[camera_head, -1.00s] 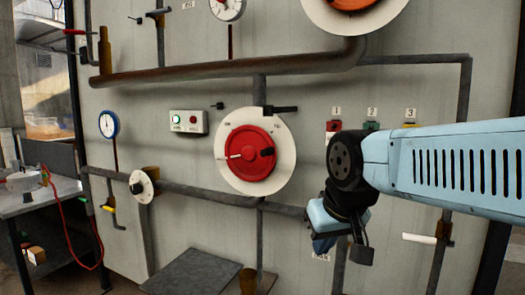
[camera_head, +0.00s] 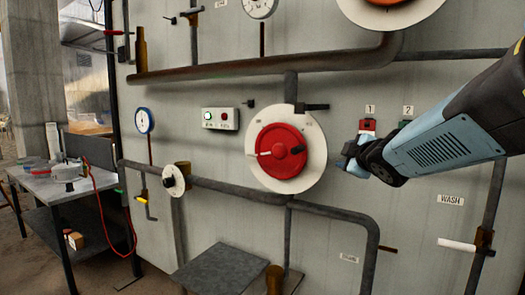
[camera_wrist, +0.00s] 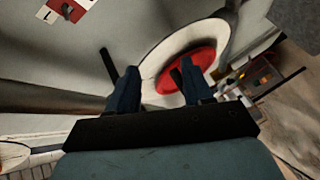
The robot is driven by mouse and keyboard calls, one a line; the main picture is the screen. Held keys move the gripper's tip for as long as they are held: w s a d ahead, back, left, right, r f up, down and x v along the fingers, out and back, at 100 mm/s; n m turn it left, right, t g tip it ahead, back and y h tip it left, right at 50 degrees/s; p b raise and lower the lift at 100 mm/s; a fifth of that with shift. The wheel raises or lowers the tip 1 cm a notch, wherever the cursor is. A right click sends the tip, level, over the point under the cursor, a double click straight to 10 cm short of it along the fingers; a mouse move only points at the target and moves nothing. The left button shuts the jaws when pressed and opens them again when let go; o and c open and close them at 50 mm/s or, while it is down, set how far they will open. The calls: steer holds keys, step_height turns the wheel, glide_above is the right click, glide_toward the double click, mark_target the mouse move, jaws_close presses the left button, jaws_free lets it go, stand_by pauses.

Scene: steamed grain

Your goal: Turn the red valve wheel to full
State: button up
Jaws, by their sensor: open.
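The red valve wheel (camera_head: 281,152) sits on a round white plate (camera_head: 318,150) on the grey wall panel. My gripper (camera_head: 349,155) is just right of the plate in the head view. In the wrist view the wheel (camera_wrist: 199,62) and plate (camera_wrist: 157,60) lie ahead, tilted in the picture. My gripper (camera_wrist: 158,88) shows there with two dark blue fingers spread apart and nothing between them. The right finger overlaps the wheel in that picture; I cannot tell whether it touches.
Pipes (camera_head: 270,65) run above and below the wheel. A switch box (camera_head: 220,118) with a green light, a blue-rimmed gauge (camera_head: 144,121) and a small white dial (camera_head: 173,181) are to the left. A workbench (camera_head: 50,187) stands far left. A grey platform (camera_head: 222,270) is below.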

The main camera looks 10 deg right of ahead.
mark_target(293, 150)
steer(key=w+a+n+y, duration=0.3)
steer(key=w, duration=0.2)
steer(key=w+a+n+y, duration=0.3)
steer(key=w+a+n, duration=0.1)
steer(key=w, duration=0.1)
steer(key=w+a+f+n+y, duration=0.1)
steer(key=w+a+n+y, duration=0.2)
steer(key=w+a+n, duration=0.1)
steer(key=shift+w, duration=0.45)
steer(key=shift+c, duration=0.3)
steer(key=shift+n, duration=0.3)
jaws_close()
